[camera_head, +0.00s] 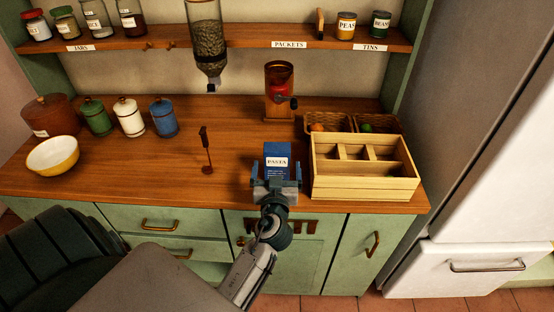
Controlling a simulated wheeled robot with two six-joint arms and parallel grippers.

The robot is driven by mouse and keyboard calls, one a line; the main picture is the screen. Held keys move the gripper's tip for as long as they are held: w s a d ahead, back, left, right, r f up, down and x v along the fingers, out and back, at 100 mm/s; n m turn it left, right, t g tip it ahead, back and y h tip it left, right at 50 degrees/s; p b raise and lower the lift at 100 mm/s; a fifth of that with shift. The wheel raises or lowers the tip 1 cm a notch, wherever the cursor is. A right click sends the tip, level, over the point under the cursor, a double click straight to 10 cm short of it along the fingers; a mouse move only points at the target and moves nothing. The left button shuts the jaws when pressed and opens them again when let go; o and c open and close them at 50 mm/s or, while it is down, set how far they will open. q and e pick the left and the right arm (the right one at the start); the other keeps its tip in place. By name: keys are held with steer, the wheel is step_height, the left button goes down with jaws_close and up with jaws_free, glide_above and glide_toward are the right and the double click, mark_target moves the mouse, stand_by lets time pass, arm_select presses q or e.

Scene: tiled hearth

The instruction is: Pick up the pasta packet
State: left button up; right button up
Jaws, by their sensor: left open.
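The pasta packet (277,159) is a blue box with a white "PASTA" label, standing upright on the wooden counter left of the wooden crate. My left gripper (275,178) is open at the front of the packet, with a finger toward each side of it. The gripper hides the lower part of the packet, and I cannot tell whether the fingers touch it. My right gripper is not in view.
A divided wooden crate (364,182) stands close on the right. A coffee grinder (279,88) and baskets (328,122) are behind. A dark scoop (206,150), canisters (130,117) and a yellow bowl (53,157) are left. A shelf labelled "PACKETS" (289,44) runs above.

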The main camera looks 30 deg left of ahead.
mark_target(277, 159)
arm_select(q)
steer(key=shift+w+a+r+p, duration=0.25)
steer(key=shift+w+r+p, duration=0.1)
steer(key=shift+w+p, duration=0.15)
steer(key=p+x, duration=0.2)
steer(key=x, duration=0.2)
steer(key=shift+a, duration=0.1)
steer(key=shift+w+f, duration=0.1)
steer(key=c, duration=1.3)
steer(key=shift+o, duration=0.2)
steer(key=shift+r, duration=0.2)
